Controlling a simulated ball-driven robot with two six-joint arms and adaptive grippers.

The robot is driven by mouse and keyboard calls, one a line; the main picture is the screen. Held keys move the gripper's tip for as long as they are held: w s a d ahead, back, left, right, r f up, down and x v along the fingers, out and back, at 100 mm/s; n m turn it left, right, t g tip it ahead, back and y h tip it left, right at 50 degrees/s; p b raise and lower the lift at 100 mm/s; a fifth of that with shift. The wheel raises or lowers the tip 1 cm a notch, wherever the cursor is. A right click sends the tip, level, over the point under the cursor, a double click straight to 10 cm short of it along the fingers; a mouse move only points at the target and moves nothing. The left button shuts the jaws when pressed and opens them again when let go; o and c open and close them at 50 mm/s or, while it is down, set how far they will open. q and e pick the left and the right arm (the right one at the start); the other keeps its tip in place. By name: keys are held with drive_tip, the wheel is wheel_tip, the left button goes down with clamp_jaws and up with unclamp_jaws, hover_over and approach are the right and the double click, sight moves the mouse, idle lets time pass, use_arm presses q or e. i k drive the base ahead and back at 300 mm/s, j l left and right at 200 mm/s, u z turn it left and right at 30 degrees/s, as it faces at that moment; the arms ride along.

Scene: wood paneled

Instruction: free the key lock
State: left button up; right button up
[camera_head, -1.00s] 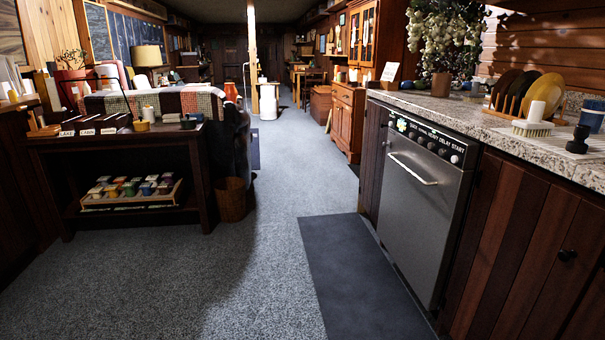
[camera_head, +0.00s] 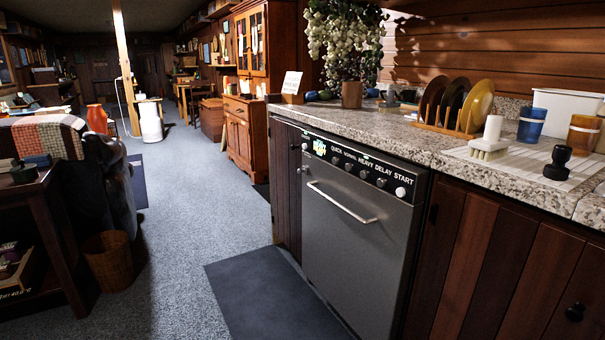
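The key lock is not clearly seen in the head view. Near me on the right is a dishwasher (camera_head: 358,225) with a row of control knobs and its door shut. A small colored sticker or magnet (camera_head: 319,147) is on its panel at the left end. Neither of my grippers shows in the view.
A granite counter (camera_head: 400,133) on the right holds a plate rack (camera_head: 447,124), a brush (camera_head: 489,150), a blue cup (camera_head: 531,125), an amber cup (camera_head: 583,133) and a dark stamp-like object (camera_head: 558,163). A dark mat (camera_head: 265,295) lies before the dishwasher. A wicker basket (camera_head: 111,261) stands at left. Carpet (camera_head: 185,230) between is clear.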

sight(304, 170)
drive_tip(key=z, duration=0.5)
drive_tip(key=i+j+z, duration=0.2)
drive_tip(key=z, duration=0.15)
drive_tip(key=i+j+z, duration=0.15)
drive_tip(key=j+z, duration=0.2)
drive_tip(key=i+j+z, duration=0.1)
drive_tip(key=j+z, duration=0.25)
